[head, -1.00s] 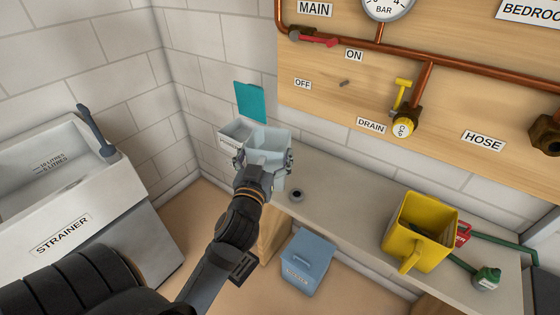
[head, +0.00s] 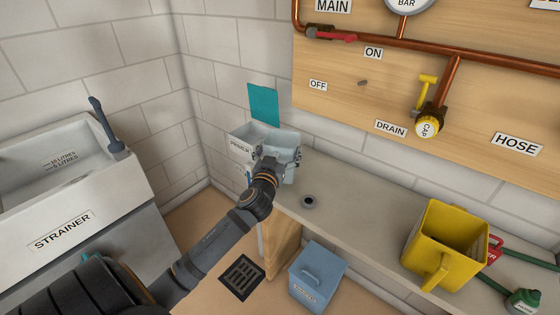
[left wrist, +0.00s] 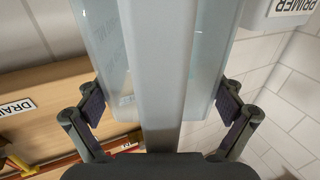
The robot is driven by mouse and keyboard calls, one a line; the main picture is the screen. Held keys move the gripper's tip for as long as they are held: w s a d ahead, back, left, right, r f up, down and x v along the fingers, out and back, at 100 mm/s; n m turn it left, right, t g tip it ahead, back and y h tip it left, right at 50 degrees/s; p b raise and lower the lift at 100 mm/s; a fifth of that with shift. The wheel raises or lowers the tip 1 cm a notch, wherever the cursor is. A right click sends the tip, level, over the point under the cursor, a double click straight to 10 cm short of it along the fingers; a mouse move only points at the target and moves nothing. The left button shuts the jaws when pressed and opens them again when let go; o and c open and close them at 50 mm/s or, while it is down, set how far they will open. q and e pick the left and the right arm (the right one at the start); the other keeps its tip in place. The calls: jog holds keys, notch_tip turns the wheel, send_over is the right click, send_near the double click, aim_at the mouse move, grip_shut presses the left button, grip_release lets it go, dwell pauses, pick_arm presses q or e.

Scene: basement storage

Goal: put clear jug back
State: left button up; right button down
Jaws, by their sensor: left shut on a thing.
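The clear jug (left wrist: 108,45) is pale and see-through, with a grey strip, apparently its handle, running down the middle of the left wrist view. My left gripper (left wrist: 160,112) is shut on it, one finger on each side. In the head view, my left gripper (head: 275,160) is at the left end of the bench and partly covers the jug (head: 287,142). The jug is right beside a pale box labelled PRIMER (head: 240,147); I cannot tell whether they touch, or whether the jug rests on the bench. My right gripper is not in view.
The bench (head: 350,208) has a small round hole (head: 309,202) and a yellow jug (head: 445,245) to the right. A teal panel (head: 263,104) is on the wall behind. A blue bin (head: 317,275) stands below, a STRAINER sink (head: 65,225) left. Bench middle is clear.

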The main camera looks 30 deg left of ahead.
pick_arm(q)
notch_tip(320, 180, down, 3)
jog(key=shift+w+a+r+b, duration=0.1)
jog(key=shift+w+b, duration=0.05)
jog(key=shift+b, duration=0.2)
jog(key=shift+f, duration=0.4)
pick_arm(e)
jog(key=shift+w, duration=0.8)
pick_arm(q)
jog(key=shift+f, duration=0.1)
jog(key=o, duration=1.4)
jog(key=shift+o, duration=0.4)
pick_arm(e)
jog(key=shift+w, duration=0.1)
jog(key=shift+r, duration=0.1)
